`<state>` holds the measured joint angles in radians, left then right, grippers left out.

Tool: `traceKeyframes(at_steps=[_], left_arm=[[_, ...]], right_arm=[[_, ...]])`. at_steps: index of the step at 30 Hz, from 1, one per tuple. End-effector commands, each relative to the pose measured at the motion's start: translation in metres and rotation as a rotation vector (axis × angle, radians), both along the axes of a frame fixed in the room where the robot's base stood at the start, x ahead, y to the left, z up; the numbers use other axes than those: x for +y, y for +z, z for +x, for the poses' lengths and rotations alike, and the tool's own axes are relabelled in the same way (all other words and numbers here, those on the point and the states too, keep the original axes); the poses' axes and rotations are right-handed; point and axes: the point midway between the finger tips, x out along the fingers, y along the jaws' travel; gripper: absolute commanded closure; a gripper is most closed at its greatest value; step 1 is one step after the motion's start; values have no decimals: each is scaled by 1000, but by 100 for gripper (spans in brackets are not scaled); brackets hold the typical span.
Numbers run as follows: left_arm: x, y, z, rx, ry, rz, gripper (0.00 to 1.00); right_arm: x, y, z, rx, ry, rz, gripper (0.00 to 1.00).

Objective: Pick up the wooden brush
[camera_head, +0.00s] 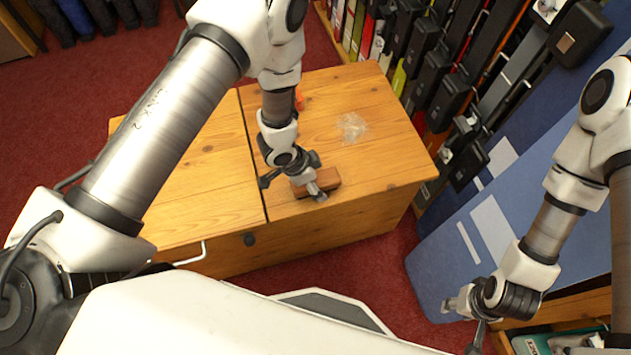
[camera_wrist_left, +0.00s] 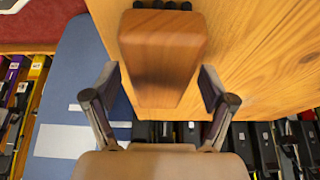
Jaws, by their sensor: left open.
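The wooden brush (camera_head: 328,181) is a brown block on the wooden chest (camera_head: 380,120), near its front edge. In the left wrist view the brush (camera_wrist_left: 163,55) has a smooth brown wooden body, with dark round shapes at its far end. My left gripper (camera_head: 292,188) is open at the brush. In the wrist view its two fingers (camera_wrist_left: 160,82) stand on either side of the brush's near part, with gaps showing on both sides. My right gripper (camera_head: 464,326) is open and empty at the lower right, away from the chest.
A clear crumpled item (camera_head: 352,127) and a small orange object (camera_head: 299,100) lie on the chest behind the brush. Dark binders and boxes (camera_head: 425,70) line the right. A blue panel (camera_head: 450,265) leans right of the chest. Red carpet (camera_head: 365,265) lies in front.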

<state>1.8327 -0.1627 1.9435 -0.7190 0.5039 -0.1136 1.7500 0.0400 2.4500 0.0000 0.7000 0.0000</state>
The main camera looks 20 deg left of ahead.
Motion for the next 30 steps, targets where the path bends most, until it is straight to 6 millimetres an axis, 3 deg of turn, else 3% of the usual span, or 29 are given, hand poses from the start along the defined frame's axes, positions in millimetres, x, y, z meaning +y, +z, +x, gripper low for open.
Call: traceKeyframes(at_steps=[2, 3, 8, 9, 20, 30], left_arm=[[0, 0, 0, 0, 0, 0, 17], [0, 0, 0, 0, 0, 0, 24], [0, 0, 0, 0, 0, 0, 80], [0, 0, 0, 0, 0, 0, 85], [0, 9, 1, -2, -1, 0, 85], [0, 89, 1, -3, -1, 1, 85]], right_arm=[[0, 0, 0, 0, 0, 0, 60], [0, 0, 0, 0, 0, 0, 60], [0, 0, 0, 0, 0, 0, 60], [0, 0, 0, 0, 0, 0, 60], [0, 2, 0, 0, 0, 0, 60], [0, 22, 0, 0, 0, 0, 60]])
